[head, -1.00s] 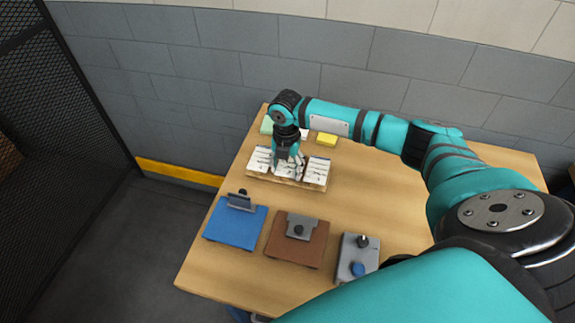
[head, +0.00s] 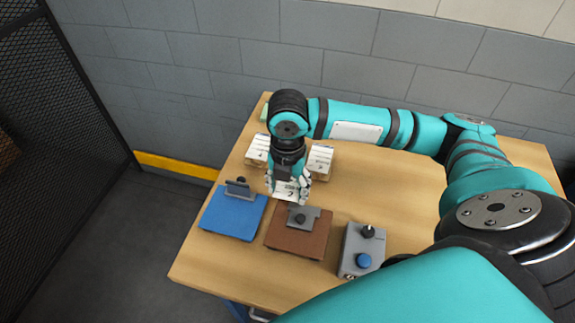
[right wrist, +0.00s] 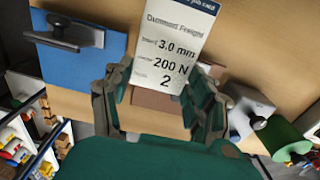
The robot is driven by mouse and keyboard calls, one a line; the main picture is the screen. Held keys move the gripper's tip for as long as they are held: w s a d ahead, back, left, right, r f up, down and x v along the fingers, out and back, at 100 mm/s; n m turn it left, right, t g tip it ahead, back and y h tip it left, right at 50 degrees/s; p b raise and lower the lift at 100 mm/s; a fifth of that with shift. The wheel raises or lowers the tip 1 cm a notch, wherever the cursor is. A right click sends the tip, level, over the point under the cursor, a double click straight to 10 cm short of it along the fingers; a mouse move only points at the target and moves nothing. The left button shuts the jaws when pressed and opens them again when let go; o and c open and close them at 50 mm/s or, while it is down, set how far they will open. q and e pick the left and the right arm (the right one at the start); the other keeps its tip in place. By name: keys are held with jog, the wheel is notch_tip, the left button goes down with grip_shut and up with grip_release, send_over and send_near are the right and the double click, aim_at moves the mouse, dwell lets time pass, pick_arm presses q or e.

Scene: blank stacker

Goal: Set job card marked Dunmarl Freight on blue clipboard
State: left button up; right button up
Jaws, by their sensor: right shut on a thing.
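My right gripper (head: 288,190) is shut on a white job card (head: 286,190), held above the table between the card rack and the clipboards. In the right wrist view the card (right wrist: 172,55) reads "Dunmarl Freight", 3.0 mm, 200 N, 2, and stands between the fingers (right wrist: 165,95). The blue clipboard (head: 232,217) lies at the table's left front, with a grey clip at its back edge. It also shows at the upper left of the right wrist view (right wrist: 85,65). The gripper is to the right of and behind it. My left gripper is not in view.
A brown clipboard (head: 298,238) lies just right of the blue one. A grey box with a black knob and a blue button (head: 362,250) stands further right. The rack with other cards (head: 320,160) is behind the gripper.

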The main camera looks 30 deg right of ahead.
jog(key=shift+s+a+r, duration=0.1)
jog(key=shift+s+a, duration=0.4)
jog(key=shift+s, duration=0.25)
jog(key=m, duration=0.3)
jog(key=a+r+m, duration=0.1)
jog(key=m, duration=0.1)
jog(key=shift+r, duration=0.1)
jog(key=a+r+m, duration=0.1)
jog(key=m, duration=0.6)
jog(key=s+a+r+m, duration=0.1)
jog(key=r+m, duration=0.1)
jog(key=m, duration=0.5)
jog(key=a+r+m, duration=0.1)
jog(key=m, duration=0.6)
jog(key=shift+s+a+r, duration=0.25)
